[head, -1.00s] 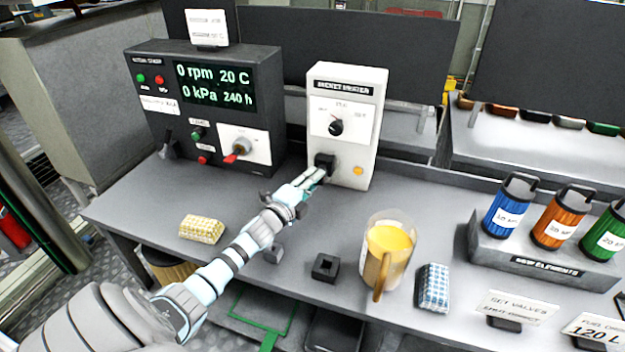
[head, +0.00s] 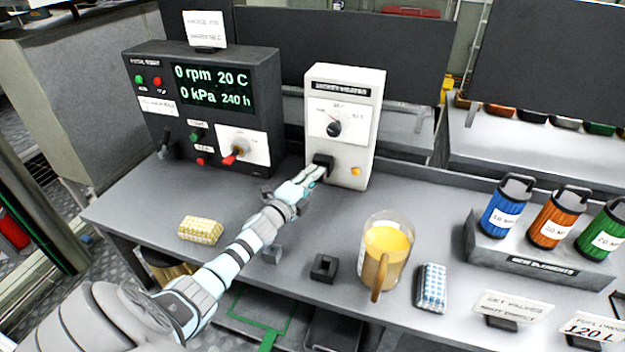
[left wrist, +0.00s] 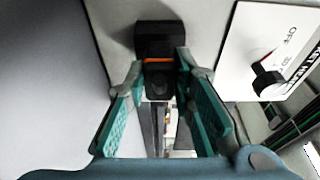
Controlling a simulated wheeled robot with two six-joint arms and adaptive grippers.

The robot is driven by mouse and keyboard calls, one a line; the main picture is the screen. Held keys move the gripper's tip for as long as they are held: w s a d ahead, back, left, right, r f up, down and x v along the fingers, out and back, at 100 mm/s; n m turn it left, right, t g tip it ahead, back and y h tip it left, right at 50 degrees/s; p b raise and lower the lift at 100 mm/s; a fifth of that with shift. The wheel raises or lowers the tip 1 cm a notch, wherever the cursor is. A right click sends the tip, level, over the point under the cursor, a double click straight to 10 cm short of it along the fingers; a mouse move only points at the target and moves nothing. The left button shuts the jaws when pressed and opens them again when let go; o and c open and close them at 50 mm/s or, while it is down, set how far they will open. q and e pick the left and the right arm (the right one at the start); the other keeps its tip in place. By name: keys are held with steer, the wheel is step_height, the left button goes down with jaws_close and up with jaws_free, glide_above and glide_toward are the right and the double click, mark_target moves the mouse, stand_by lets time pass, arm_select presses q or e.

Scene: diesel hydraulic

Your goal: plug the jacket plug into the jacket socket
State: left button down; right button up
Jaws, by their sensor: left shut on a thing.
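The white jacket heater box (head: 344,110) stands at the back of the bench. The dark jacket socket (head: 322,161) is low on its front, and it shows in the left wrist view (left wrist: 160,36). My left gripper (head: 312,178) reaches up to the socket from the front left. In the left wrist view its green-padded fingers (left wrist: 160,84) are shut on the dark jacket plug (left wrist: 158,80). The plug is lined up against the socket, with an orange band (left wrist: 160,60) showing between them. How deep it sits I cannot tell. My right gripper is not in view.
A dark control panel (head: 190,120) stands left of the heater. A yellow sponge-like block (head: 201,229), a hollow black block (head: 324,267), a jug of yellow liquid (head: 388,250) and a blue-white pack (head: 431,288) stand nearer the front. Filter elements (head: 502,212) are at right.

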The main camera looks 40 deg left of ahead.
arm_select(q)
steer(key=c, duration=1.3)
jaws_free()
steer(key=shift+s, duration=0.1)
steer(key=shift+s+d, duration=0.2)
steer(key=shift+s, duration=1.65)
steer(key=shift+s+d, duration=0.15)
steer(key=shift+s, duration=1.7)
